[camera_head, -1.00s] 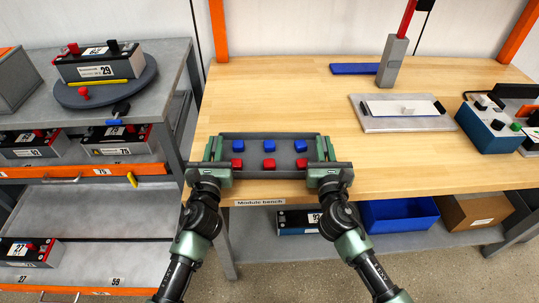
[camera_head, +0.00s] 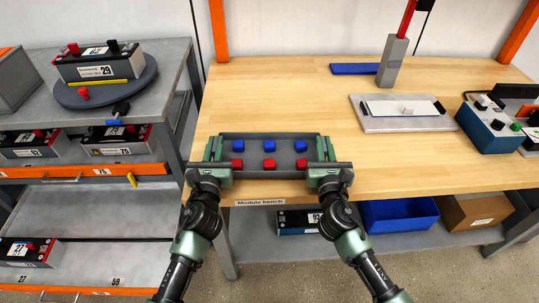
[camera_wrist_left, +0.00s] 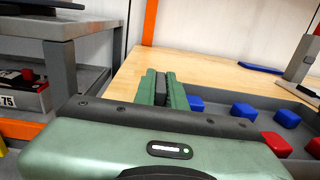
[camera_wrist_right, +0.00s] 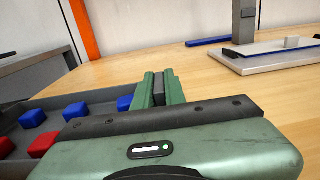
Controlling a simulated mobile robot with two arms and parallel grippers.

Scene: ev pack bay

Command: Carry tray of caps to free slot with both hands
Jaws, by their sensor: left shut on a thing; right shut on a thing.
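A grey tray (camera_head: 287,136) sits at the front left of the wooden bench. It holds three blue caps (camera_head: 269,146) in a back row and three red caps (camera_head: 269,163) in a front row. My left gripper (camera_head: 213,150) is shut on the tray's left end. My right gripper (camera_head: 326,150) is shut on its right end. In the left wrist view the fingers (camera_wrist_left: 166,88) close on a dark piece at the tray's end. The right wrist view shows the same with the right fingers (camera_wrist_right: 159,88). I cannot tell whether the tray touches the bench.
The wooden bench (camera_head: 290,95) is clear behind the tray. A shelf rack with battery modules (camera_head: 95,72) stands left.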

